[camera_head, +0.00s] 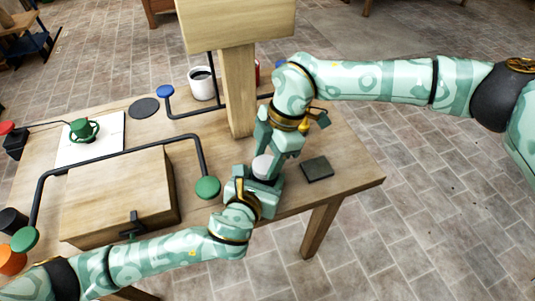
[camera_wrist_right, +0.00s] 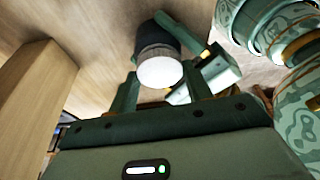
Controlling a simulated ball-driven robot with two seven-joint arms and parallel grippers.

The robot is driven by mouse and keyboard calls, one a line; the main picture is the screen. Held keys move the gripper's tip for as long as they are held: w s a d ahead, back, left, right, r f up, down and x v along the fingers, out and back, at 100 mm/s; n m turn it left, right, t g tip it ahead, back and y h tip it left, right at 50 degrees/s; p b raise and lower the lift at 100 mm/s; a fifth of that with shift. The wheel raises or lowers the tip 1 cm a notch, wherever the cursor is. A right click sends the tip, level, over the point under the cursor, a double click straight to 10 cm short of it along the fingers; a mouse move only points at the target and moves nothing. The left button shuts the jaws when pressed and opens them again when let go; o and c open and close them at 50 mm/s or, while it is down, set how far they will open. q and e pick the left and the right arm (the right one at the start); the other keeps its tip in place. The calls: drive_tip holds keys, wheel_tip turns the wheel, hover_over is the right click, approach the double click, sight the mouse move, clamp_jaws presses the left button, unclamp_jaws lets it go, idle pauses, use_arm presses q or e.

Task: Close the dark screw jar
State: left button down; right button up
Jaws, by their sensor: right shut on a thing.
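The dark screw jar (camera_wrist_right: 155,30) shows best in the right wrist view, with a grey ribbed band and a round white lid (camera_wrist_right: 160,72) at its near end. In the head view the white lid (camera_head: 262,165) shows between my two grippers near the table's right part; the jar body is mostly hidden there. My right gripper (camera_head: 274,157) comes from above and is shut with its fingers on either side of the lid. My left gripper (camera_head: 259,184) comes from the lower left with its fingers at the dark body. Whether the lid is fully seated cannot be told.
A dark flat block (camera_head: 317,168) lies right of the grippers. A wooden post (camera_head: 238,95) stands behind them. A wooden box (camera_head: 118,195), a dark bent rod with green knobs (camera_head: 207,187), and a white mug (camera_head: 202,83) are on the table (camera_head: 350,170). Its right edge is clear.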

drive_tip(key=m, duration=0.1)
drive_tip(key=m+t, duration=0.1)
drive_tip(key=m, duration=0.3)
drive_tip(key=shift+s+t, duration=0.25)
drive_tip(key=shift+t, duration=0.05)
drive_tip(key=m, duration=0.3)
drive_tip(key=shift+s+a+f+t, duration=0.15)
drive_tip(key=shift+s+t, duration=0.15)
drive_tip(key=shift+t, duration=0.1)
drive_tip(key=m, duration=0.1)
drive_tip(key=m+t, duration=0.1)
drive_tip(key=m, duration=0.1)
drive_tip(key=shift+a+m, duration=0.2)
drive_tip(key=shift+m, duration=0.1)
drive_tip(key=shift+w+d+m+h, duration=0.2)
drive_tip(key=shift+m+h, duration=0.2)
drive_tip(key=shift+m, duration=0.6)
drive_tip(key=shift+t, duration=0.3)
drive_tip(key=o, duration=0.9)
drive_tip(key=shift+o, duration=0.2)
drive_tip(key=shift+r, duration=0.25)
drive_tip(key=shift+d+r, duration=0.1)
drive_tip(key=shift+r, duration=2.05)
